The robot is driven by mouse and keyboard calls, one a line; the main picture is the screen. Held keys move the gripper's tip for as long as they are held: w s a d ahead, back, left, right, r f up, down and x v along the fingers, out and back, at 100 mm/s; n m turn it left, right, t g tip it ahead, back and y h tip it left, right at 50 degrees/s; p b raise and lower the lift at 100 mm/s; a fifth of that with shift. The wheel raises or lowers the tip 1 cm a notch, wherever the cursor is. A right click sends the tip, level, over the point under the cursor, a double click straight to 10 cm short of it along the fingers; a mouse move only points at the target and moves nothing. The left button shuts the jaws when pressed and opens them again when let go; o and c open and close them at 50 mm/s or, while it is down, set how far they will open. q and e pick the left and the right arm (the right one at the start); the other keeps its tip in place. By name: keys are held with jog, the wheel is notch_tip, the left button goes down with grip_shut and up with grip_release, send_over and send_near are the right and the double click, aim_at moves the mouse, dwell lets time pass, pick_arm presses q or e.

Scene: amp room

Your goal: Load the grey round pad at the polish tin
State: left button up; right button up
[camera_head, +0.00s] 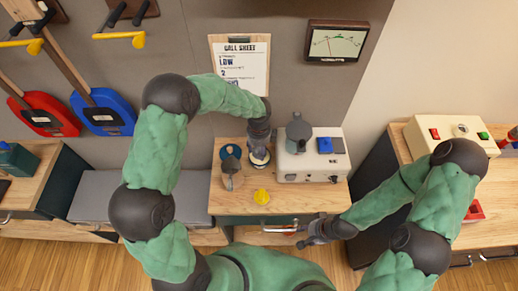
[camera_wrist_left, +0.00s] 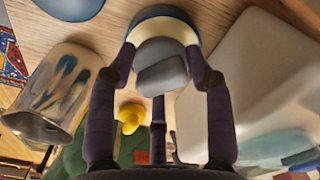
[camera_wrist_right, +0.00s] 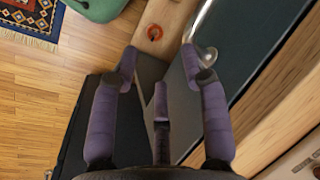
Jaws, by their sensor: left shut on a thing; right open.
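My left gripper (camera_wrist_left: 165,60) is shut on the grey round pad (camera_wrist_left: 162,72). In the left wrist view the pad is between the fingertips, in front of the polish tin (camera_wrist_left: 188,28), a round tin with cream contents and a blue rim. In the head view the left gripper (camera_head: 260,148) points down over the tin (camera_head: 259,165) on the wooden bench and hides most of the pad. I cannot tell whether the pad touches the cream. My right gripper (camera_wrist_right: 160,65) is open and empty; in the head view it (camera_head: 303,236) is low at the bench front.
A metal cup (camera_wrist_left: 48,95) stands left of the tin, and a white box (camera_head: 297,167) stands right of it. A yellow object (camera_head: 262,196) lies nearer the front edge. A silver handle (camera_wrist_right: 207,54) is near my right fingers.

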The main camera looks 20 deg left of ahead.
aim_at(259, 149)
pick_arm(q)
jog(key=shift+r+p, duration=2.2)
jog(key=shift+r, duration=0.85)
jog(key=shift+f, duration=0.1)
